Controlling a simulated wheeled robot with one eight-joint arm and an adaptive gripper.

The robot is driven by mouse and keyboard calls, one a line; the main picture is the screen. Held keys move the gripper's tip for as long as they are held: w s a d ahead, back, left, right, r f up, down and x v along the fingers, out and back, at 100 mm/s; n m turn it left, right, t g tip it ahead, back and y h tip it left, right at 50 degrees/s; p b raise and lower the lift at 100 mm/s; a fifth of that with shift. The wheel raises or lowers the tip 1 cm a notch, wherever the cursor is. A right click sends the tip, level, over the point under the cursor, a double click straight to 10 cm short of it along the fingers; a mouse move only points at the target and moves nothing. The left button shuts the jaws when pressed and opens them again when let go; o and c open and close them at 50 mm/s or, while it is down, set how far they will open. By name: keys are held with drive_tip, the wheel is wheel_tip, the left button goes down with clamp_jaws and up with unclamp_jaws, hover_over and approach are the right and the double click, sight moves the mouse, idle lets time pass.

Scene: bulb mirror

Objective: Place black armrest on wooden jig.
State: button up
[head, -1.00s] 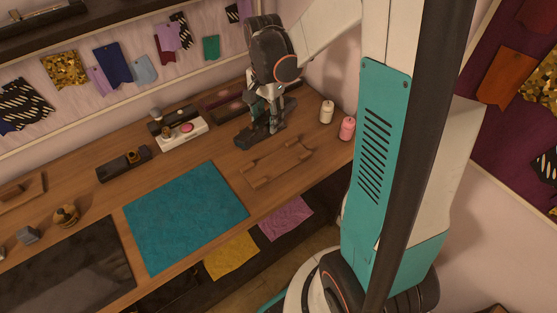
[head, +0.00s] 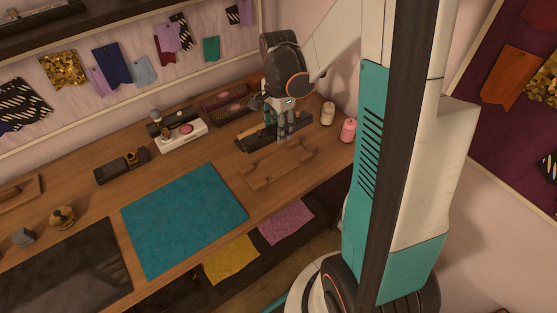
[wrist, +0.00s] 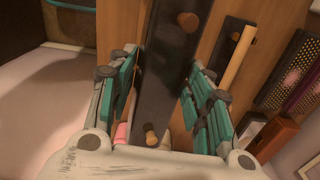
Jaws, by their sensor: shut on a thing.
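The black armrest (head: 256,140) is a long dark bar held between the fingers of my gripper (head: 285,134) over the right part of the table. In the wrist view the armrest (wrist: 165,80) runs lengthwise between the teal-backed fingers, with two round wooden pegs on its face. My gripper is shut on it. The wooden jig (head: 270,172) lies flat on the table just in front of and below the gripper, with raised wooden pieces. The gap between armrest and jig cannot be judged clearly.
A white spool (head: 328,114) and a pink spool (head: 348,131) stand close to the right. A white device (head: 181,136) and a dark tray (head: 225,100) are behind to the left. A teal mat (head: 185,220) lies left of the jig.

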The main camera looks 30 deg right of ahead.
sight(278, 164)
wheel_tip(278, 164, down, 13)
drive_tip(key=b, duration=0.4)
drive_tip(key=shift+f, duration=0.2)
drive_tip(key=shift+f+b, duration=0.2)
drive_tip(key=shift+b, duration=0.15)
drive_tip(key=o, duration=1.3)
drive_tip(key=shift+o, duration=0.2)
